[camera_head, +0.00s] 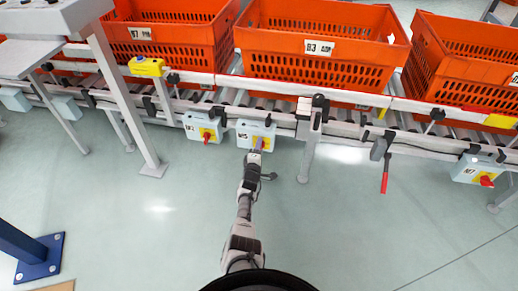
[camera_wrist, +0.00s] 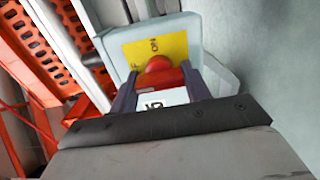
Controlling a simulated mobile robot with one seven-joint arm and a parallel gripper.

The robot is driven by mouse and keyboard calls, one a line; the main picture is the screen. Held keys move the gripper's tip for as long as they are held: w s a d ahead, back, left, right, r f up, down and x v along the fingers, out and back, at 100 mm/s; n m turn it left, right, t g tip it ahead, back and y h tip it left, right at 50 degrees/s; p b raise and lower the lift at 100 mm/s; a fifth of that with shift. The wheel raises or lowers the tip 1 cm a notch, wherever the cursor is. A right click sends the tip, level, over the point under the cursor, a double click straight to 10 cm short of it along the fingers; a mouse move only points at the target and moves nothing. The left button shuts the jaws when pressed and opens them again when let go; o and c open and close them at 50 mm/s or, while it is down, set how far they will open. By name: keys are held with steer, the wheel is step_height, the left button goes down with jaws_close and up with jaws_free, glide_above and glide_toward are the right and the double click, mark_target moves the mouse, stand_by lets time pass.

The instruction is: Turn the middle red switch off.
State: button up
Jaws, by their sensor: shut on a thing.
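The middle red switch (camera_wrist: 158,66) is a red knob on a yellow plate (camera_wrist: 180,46) with small lettering, on a pale blue-grey box (camera_head: 244,136) under the conveyor rail. My gripper (camera_wrist: 160,80) is shut on the knob, one dark finger on each side. In the head view my gripper (camera_head: 258,146) reaches the front of the box and hides most of its knob. The knob's exact angle is hard to tell.
A similar box with a red switch (camera_head: 206,136) sits close on the left, and another (camera_head: 486,181) far right. Orange totes (camera_head: 320,48) stand on the conveyor above. A red-handled lever (camera_head: 384,178) hangs to the right. The floor in front is clear.

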steer(key=o, duration=1)
steer(key=shift+c, duration=0.2)
steer(key=p+v, duration=0.8)
steer(key=v, duration=0.6)
steer(key=shift+w, duration=0.1)
